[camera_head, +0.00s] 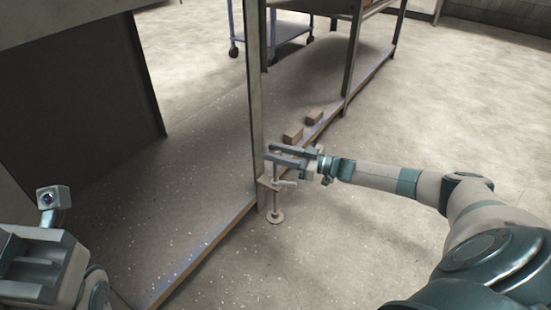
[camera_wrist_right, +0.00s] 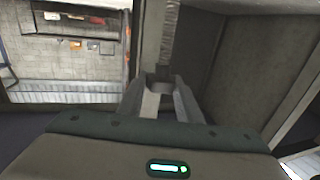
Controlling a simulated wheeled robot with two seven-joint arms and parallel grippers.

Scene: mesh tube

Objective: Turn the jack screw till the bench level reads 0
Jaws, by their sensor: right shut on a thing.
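The jack screw (camera_head: 275,200) stands upright beside the bench leg (camera_head: 256,100) in the head view, with a round foot on the floor and a small side handle. My right gripper (camera_head: 272,154) reaches in from the right at the top of the jack screw and is shut on it. In the right wrist view the fingers (camera_wrist_right: 160,95) close around a pale upright part; its exact shape is partly hidden. My left gripper (camera_head: 35,262) shows at the lower left, away from the jack; its jaw opening is unclear. I cannot make out the bench level or its reading.
A blue wheeled cart (camera_head: 286,30) stands at the back.

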